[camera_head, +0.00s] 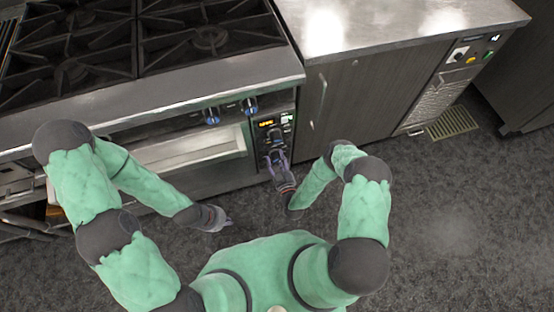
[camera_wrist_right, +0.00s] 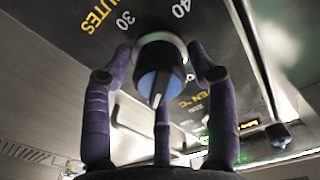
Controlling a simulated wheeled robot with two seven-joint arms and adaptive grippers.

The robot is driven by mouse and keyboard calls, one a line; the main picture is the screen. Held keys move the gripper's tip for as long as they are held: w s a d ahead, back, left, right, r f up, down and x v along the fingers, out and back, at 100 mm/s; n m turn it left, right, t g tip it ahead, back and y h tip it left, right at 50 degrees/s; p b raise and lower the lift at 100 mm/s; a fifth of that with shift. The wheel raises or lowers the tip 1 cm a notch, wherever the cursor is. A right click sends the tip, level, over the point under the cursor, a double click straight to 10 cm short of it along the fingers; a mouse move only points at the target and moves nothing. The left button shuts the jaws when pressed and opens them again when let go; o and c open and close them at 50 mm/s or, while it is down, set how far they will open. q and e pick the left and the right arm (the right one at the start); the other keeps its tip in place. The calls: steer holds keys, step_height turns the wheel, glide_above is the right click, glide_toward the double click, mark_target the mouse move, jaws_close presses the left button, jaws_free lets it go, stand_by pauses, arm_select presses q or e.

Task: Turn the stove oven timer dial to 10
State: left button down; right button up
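The stove top (camera_head: 150,45) with black grates is at upper left. Two blue knobs, one of them a left knob (camera_head: 212,116), sit on its front edge. A grey cabinet (camera_head: 365,90) stands right of the panel. The floor (camera_head: 450,200) at right is clear.

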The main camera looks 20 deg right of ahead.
steer(key=c, duration=0.6)
steer(key=shift+m, duration=0.7)
steer(key=shift+c, duration=0.2)
steer(key=o, duration=1.1)
steer(key=shift+o, duration=0.2)
steer(key=s, duration=1.2)
steer(key=shift+d, duration=0.25)
